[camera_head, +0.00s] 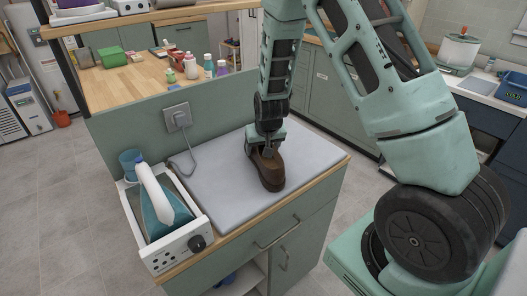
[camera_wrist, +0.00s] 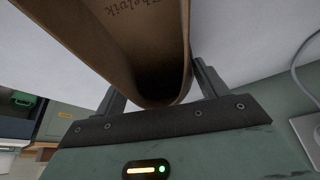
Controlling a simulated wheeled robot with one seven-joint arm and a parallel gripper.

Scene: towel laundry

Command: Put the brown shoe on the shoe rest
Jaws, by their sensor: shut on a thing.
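The brown shoe (camera_head: 268,170) is at the grey-white pad (camera_head: 222,182) on top of the green cabinet. My gripper (camera_head: 267,150) points down and is shut on the shoe's heel end. In the wrist view the shoe (camera_wrist: 140,40) fills the upper middle, with its heel between the two fingers of my gripper (camera_wrist: 160,90). The shoe's toe points toward the front of the cabinet. I cannot tell whether its sole touches the pad. Nothing in view is clearly marked as the shoe rest; the pad is the flat surface beneath the shoe.
A white steam iron (camera_head: 165,200) stands in a white station at the pad's left, beside a blue cup (camera_head: 132,163). A corded wall socket (camera_head: 177,117) is behind. A wooden counter (camera_head: 135,82) with bottles and a green box lies beyond. The pad's left part is clear.

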